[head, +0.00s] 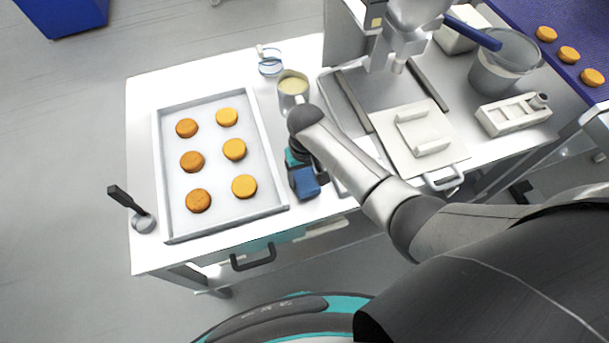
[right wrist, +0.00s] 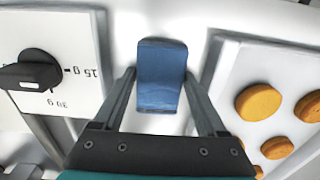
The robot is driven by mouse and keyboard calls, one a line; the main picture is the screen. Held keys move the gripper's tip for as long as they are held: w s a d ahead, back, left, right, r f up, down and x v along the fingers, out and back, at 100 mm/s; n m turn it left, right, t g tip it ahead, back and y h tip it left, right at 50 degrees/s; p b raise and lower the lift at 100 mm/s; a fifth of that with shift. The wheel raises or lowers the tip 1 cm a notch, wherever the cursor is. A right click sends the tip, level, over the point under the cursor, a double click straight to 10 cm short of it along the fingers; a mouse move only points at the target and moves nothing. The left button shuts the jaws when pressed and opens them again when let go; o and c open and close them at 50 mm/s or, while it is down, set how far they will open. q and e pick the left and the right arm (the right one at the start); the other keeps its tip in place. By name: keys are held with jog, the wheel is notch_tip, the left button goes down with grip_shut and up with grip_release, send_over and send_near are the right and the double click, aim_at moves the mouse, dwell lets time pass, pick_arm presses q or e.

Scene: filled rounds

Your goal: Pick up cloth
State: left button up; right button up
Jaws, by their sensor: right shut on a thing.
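The blue cloth (head: 304,184) is at the front part of the white table, just right of the baking tray. My right gripper (head: 305,170) comes down over it from above, and its arm hides part of the area behind. In the right wrist view the cloth (right wrist: 162,76) shows as a folded blue piece between the two fingers of the right gripper (right wrist: 161,85). The gripper is shut on the cloth. I cannot tell whether the cloth is clear of the tabletop. My left gripper is not in view.
A baking tray (head: 163,215) with several orange rounds lies left of the cloth. A cup (head: 292,88) of pale filling stands behind. A dial (right wrist: 32,72) with gram marks is at left in the wrist view. A bucket (head: 503,65) stands back right. A black-handled tool (head: 141,222) is front left.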

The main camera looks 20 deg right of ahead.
jog(key=c, duration=0.5)
jog(key=shift+o, duration=0.2)
